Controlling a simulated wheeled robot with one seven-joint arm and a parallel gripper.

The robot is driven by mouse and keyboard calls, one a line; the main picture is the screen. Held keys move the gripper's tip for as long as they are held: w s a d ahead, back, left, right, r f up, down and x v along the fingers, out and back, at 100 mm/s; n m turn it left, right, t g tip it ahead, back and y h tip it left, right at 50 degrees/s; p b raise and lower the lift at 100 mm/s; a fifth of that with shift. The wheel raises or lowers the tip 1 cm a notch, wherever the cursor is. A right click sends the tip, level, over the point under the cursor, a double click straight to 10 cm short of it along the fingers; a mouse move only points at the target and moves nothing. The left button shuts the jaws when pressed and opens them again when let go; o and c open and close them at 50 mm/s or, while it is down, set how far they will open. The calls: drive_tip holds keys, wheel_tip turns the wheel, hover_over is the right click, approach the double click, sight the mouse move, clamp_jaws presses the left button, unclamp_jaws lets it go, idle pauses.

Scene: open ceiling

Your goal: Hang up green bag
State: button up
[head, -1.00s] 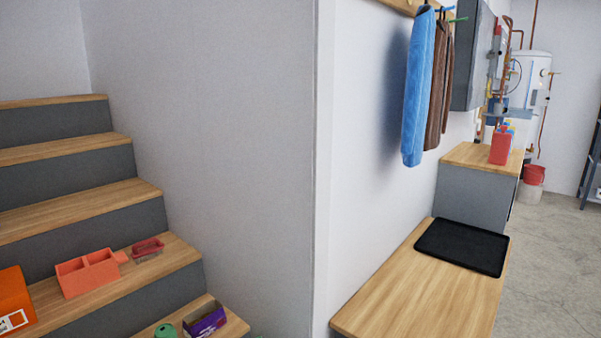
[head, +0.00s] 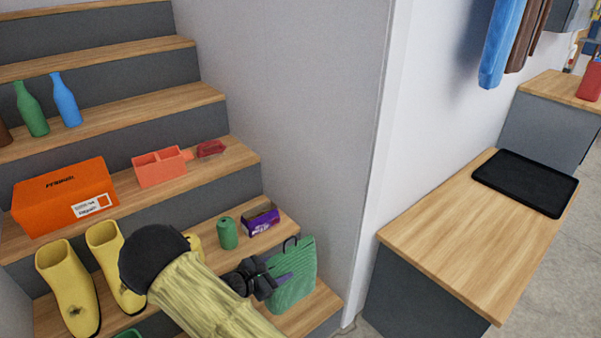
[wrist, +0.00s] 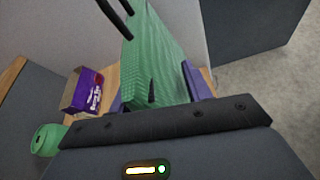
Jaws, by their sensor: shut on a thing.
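The green bag (head: 296,272) stands upright on a low wooden stair step, with its dark handles sticking up. My gripper (head: 279,284) is at the bag's left side and shut on it. In the wrist view the green bag (wrist: 158,62) rises between the purple-grey fingers (wrist: 160,92), and a dark handle shows at the top. A blue garment (head: 500,45) and a brown one (head: 528,35) hang on the wall at the upper right. The hooks above them are out of the present head view.
Yellow boots (head: 68,288), a green can (head: 228,233) and a purple box (head: 260,219) are on the steps near my arm. An orange box (head: 64,196) sits higher. A wall corner (head: 385,130) separates the stairs from a wooden bench (head: 455,240) with a black tray (head: 526,182).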

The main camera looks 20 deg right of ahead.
drive_tip(key=s+r+n+t+y+p, duration=0.1)
drive_tip(key=s+r+n+t+p, duration=0.1)
drive_tip(key=s, duration=0.4)
drive_tip(key=shift+a+r+n+t+y, duration=0.2)
drive_tip(key=shift+r+n+t+y, duration=0.15)
drive_tip(key=shift+r+n, duration=0.2)
